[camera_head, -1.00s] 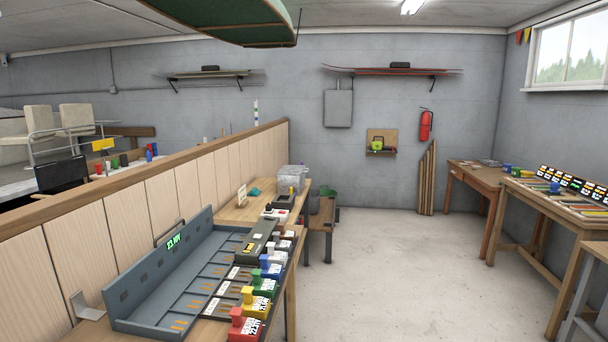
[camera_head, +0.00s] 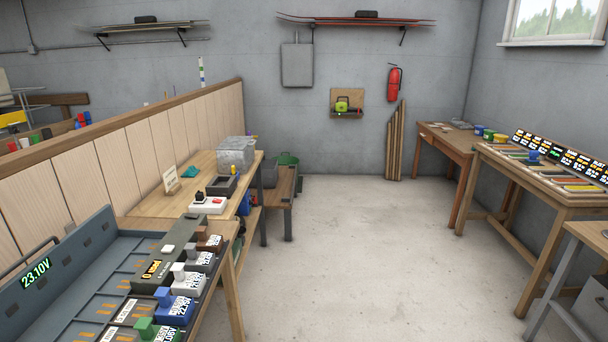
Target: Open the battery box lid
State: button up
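A closed-looking light grey box (camera_head: 236,152) stands at the far end of the wooden bench along the panelled partition. It may be the battery box, but I cannot tell for sure, and its lid seam is too small to make out. A long blue-grey charging tray (camera_head: 60,262) with a raised back panel and a 23.10V display lies on the near bench at lower left. Battery blocks with coloured tops, including a blue one (camera_head: 175,305), stand in a row along its right side. My gripper is not in view.
The partition (camera_head: 120,160) runs along the left. A dark tray (camera_head: 222,186) and a white switch panel (camera_head: 208,205) lie before the grey box. A wooden table (camera_head: 540,190) stands at right. The concrete floor (camera_head: 340,250) between is clear.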

aim_at(231, 142)
jog(key=i, duration=2.35)
jog(key=i+l+u, duration=0.1)
jog(key=i, duration=0.45)
jog(key=i+l, duration=0.15)
jog(key=i, duration=0.45)
jog(key=i+l+u, duration=0.25)
jog(key=i, duration=0.2)
jog(key=i+l+u, duration=0.1)
jog(key=i+u, duration=0.2)
jog(key=i, duration=0.15)
